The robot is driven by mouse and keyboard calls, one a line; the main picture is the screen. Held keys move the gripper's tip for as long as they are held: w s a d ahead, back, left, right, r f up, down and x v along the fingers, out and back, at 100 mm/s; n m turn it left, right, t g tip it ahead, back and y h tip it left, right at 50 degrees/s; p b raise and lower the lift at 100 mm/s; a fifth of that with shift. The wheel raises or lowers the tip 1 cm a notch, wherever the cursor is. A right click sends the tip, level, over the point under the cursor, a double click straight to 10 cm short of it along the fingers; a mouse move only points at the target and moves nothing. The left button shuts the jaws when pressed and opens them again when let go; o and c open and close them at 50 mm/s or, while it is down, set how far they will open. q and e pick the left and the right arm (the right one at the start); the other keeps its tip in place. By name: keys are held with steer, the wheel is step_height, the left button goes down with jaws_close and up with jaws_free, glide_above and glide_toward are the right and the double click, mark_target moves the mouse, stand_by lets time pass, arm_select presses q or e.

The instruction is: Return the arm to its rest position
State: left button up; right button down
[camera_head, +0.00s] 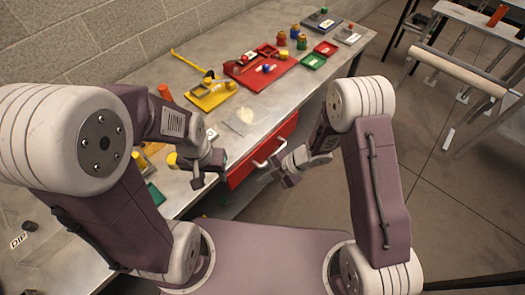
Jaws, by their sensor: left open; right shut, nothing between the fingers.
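My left arm comes in from the left with its forearm folded over the near edge of the metal workbench (282,88). My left gripper (209,181) hangs at the bench's front edge, open and with nothing seen in it. My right arm rises on the right and bends back toward the middle. My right gripper (283,175) is shut and empty, in front of the red drawer (262,150) under the bench and close to its handle. Both fingertips are small in this view.
A yellow tray (210,97), a red tray (262,70), green trays (313,61) and several small coloured containers stand on the bench.

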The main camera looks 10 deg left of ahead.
steer(key=w+d+r+m+t, duration=0.2)
steer(key=w+r+t, duration=0.2)
steer(key=w+r, duration=0.45)
steer(key=w+d+r+m+t+h, duration=0.4)
steer(key=d+r+m, duration=0.5)
steer(key=d, duration=0.3)
steer(key=s+d+m+g+h, duration=0.2)
steer(key=s+d+m+h, duration=0.2)
steer(key=s+d+m, duration=0.6)
steer(key=s+a+f+m+g, duration=0.3)
steer(key=s+f+m+g, duration=0.1)
steer(key=s+m, duration=0.3)
steer(key=shift+s+y, duration=0.4)
steer(key=shift+s, duration=0.4)
steer(key=shift+s, duration=0.1)
